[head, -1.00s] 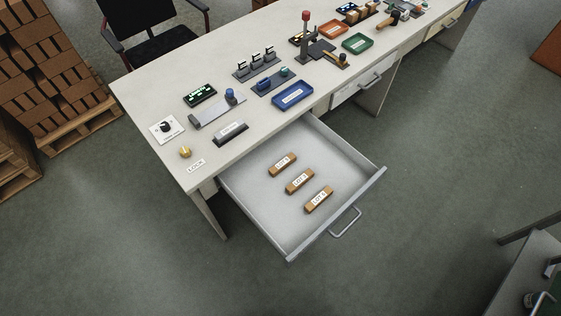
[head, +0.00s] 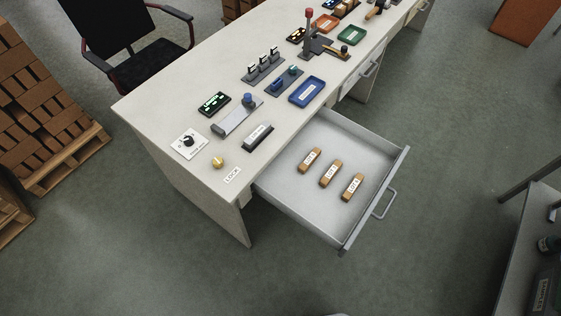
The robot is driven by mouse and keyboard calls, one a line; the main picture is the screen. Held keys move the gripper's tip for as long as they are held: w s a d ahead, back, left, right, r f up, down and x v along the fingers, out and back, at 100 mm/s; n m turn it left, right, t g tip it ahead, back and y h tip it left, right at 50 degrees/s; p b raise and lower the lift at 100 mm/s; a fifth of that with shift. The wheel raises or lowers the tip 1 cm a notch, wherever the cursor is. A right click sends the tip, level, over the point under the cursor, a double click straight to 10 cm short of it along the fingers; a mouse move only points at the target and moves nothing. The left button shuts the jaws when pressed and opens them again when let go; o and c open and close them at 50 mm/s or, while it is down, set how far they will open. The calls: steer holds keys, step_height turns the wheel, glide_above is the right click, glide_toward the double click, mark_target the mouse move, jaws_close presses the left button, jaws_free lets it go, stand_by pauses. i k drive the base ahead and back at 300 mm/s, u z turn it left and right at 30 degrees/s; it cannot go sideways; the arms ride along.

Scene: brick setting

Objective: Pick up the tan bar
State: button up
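Three tan bars lie side by side in the open drawer (head: 375,140) of the long desk, each with a white label on top. The left bar (head: 305,166), the middle bar (head: 322,182) and the right bar (head: 346,195) lie apart from one another. The label print is too small to read surely. Nothing covers the bars. My gripper is not in view.
The desk top (head: 190,105) holds a blue tray (head: 318,84), a yellow knob (head: 218,162), a dial plate, switches and a red-topped lever. A chair (head: 150,60) stands behind it. Brick pallets (head: 70,155) stand at left. The floor before the drawer is clear.

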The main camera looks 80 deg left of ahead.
mark_target(311, 158)
steer(key=z, duration=0.05)
steer(key=k, duration=2.15)
steer(key=u, duration=1.5)
steer(key=i, duration=1)
steer(key=u, duration=0.05)
